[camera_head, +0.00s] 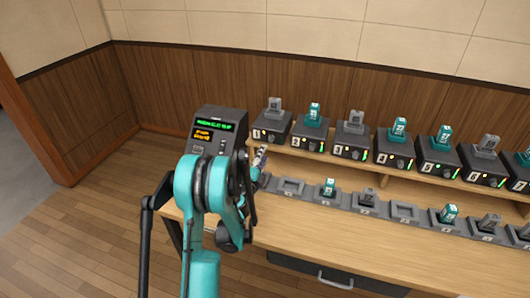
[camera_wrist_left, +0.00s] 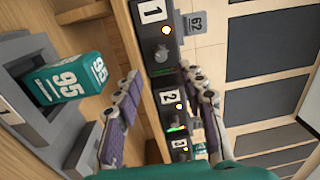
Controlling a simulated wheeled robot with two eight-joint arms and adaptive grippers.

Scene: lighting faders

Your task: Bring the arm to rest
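My left arm comes up from the bottom in the head view, with teal and dark links over the left end of the desk. Its gripper (camera_head: 262,157) is in front of the first black unit (camera_head: 270,134) and partly hidden by the arm. In the left wrist view the gripper's two purple-padded fingers (camera_wrist_left: 165,108) stand apart with nothing held between them. A teal block marked 95 (camera_wrist_left: 72,78) sits in a grey socket, apart from the fingers. My right gripper shows in neither view.
A dark console (camera_head: 220,127) with a lit display stands left of the row. Several black units with grey or teal blocks line the raised shelf (camera_head: 310,158). Grey sockets, some empty, run along the desk (camera_head: 340,225) below. Floor on the left (camera_head: 80,240) is clear.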

